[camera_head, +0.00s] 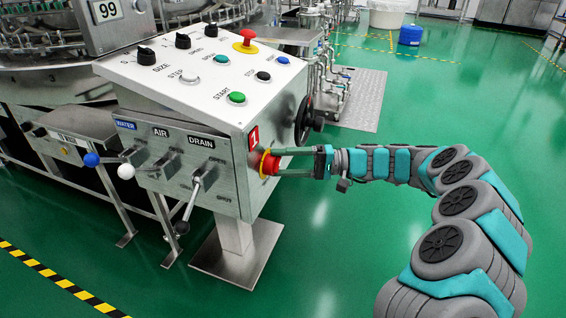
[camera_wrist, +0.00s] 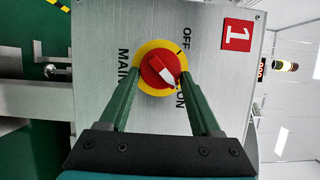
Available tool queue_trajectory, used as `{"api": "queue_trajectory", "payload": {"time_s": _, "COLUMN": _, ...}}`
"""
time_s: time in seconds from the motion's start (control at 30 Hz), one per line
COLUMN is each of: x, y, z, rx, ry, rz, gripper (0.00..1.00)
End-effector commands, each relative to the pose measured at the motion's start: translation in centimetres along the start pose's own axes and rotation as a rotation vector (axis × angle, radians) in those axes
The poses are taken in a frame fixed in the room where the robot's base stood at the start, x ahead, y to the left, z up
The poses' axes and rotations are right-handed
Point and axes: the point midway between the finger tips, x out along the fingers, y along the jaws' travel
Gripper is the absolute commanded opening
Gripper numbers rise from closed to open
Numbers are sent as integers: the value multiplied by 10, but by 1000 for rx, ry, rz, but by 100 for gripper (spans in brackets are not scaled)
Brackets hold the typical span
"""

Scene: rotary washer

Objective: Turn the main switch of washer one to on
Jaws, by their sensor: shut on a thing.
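The main switch is a red round knob on a yellow plate on the side of the control box marked with a red 1 (camera_head: 254,137). The knob (camera_head: 269,164) shows at the far end of my gripper (camera_head: 284,162) in the head view. In the wrist view the knob (camera_wrist: 157,68) sits between the two green fingers of my gripper (camera_wrist: 160,76), which is shut on it. MAIN, OFF and ON are printed around the plate. The knob's white pointer aims to the lower right, toward the ON label (camera_wrist: 181,99). The fingers hide part of the plate's rim.
The control box top (camera_head: 205,75) carries several buttons and black knobs, and a red emergency button (camera_head: 246,37). WATER, AIR and DRAIN levers stick out of the front.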

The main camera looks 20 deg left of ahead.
Motion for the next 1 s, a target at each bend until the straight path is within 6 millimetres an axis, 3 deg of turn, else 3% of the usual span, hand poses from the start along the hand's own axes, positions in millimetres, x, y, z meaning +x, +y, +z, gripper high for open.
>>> {"api": "queue_trajectory", "payload": {"time_s": 0.03, "x": 0, "y": 1, "z": 0, "rx": 2, "ry": -1, "rz": 2, "gripper": 68}}
{"api": "queue_trajectory", "payload": {"time_s": 0.27, "x": 0, "y": 0, "z": 0, "rx": 0, "ry": 0, "rz": 1, "gripper": 94}}
{"api": "queue_trajectory", "payload": {"time_s": 0.67, "x": -6, "y": 0, "z": -1, "rx": -1, "ry": 2, "rz": 1, "gripper": 95}}
{"api": "queue_trajectory", "payload": {"time_s": 1.0, "x": -55, "y": 1, "z": -1, "rx": -1, "ry": 5, "rz": 3, "gripper": 95}}
